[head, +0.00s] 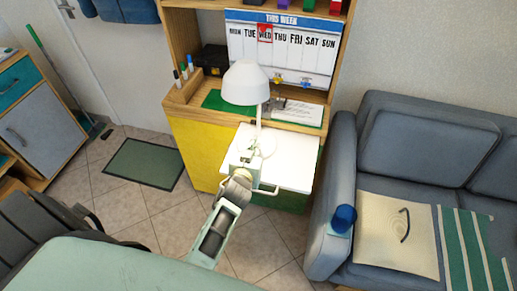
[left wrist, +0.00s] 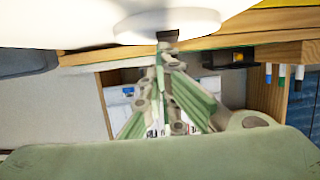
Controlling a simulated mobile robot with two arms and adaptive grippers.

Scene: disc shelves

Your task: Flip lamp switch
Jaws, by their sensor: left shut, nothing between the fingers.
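A white desk lamp stands on a white pull-out board; its domed shade (head: 245,84) is above and its round base (head: 266,146) below. My left gripper (head: 253,138) is shut and empty, in front of the lamp stem and close to the base. In the left wrist view the fingers (left wrist: 167,50) converge just beside a small dark part (left wrist: 167,35) at the edge of a white round lamp part (left wrist: 165,24). That dark part may be the switch; whether the fingertips touch it is unclear. In the head view the switch cannot be made out. My right gripper is not in view.
The white board (head: 295,178) juts from a wooden cabinet with a yellow side (head: 200,150). A weekly calendar (head: 285,45) stands behind the lamp, and a pen holder (head: 184,88) is to its left. A blue sofa (head: 425,140) is at right. Tiled floor at left is partly clear.

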